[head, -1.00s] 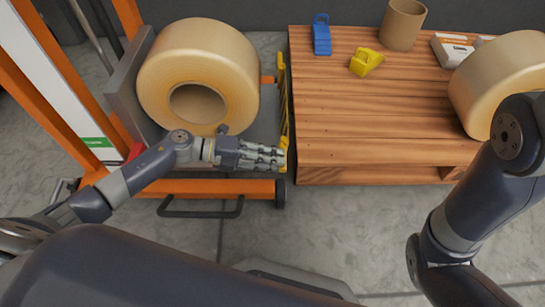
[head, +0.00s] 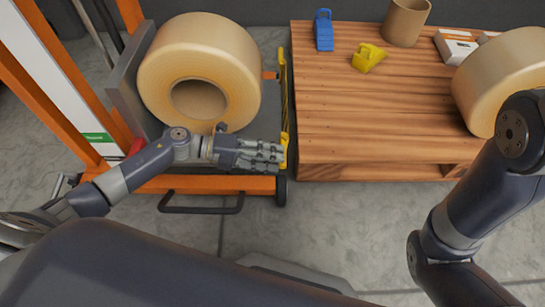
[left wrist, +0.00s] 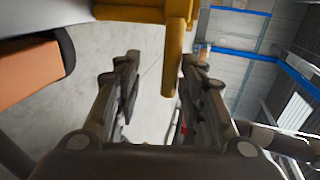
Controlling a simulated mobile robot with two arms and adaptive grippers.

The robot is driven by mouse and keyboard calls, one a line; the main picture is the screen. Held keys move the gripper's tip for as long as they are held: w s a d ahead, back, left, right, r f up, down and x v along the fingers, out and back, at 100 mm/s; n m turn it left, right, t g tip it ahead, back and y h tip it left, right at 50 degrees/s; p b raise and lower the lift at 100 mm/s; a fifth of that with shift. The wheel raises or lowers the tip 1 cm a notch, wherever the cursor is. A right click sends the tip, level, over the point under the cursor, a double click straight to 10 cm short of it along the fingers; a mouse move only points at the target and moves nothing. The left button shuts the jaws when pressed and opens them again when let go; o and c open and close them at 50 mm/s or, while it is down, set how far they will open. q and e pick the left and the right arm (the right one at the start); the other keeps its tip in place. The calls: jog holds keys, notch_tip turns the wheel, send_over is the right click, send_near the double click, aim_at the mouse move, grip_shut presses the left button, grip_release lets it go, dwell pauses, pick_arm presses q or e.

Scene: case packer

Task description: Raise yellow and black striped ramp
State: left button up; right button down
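The yellow and black striped ramp (head: 284,85) shows as a thin upright strip, seen almost edge-on, at the right end of the orange lift cart (head: 240,185). My left gripper (head: 277,157) is at the near end of this strip. In the left wrist view its fingers (left wrist: 160,66) are apart, with a yellow bar (left wrist: 173,60) reaching down between the fingertips, closer to the right finger. I cannot tell whether the finger touches it. My right gripper is out of view; only the right arm shows.
A large tape roll (head: 200,60) stands on the cart. Right of the strip is a wooden pallet (head: 370,120) with a blue item (head: 323,32), a yellow tape dispenser (head: 368,57), a cardboard tube (head: 405,22), white boxes (head: 456,47) and another roll (head: 510,65). A narrow gap separates cart and pallet.

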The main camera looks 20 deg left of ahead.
pick_arm(q)
jog(key=v, duration=1.1)
jog(key=shift+a, duration=0.15)
jog(key=shift+s, duration=0.1)
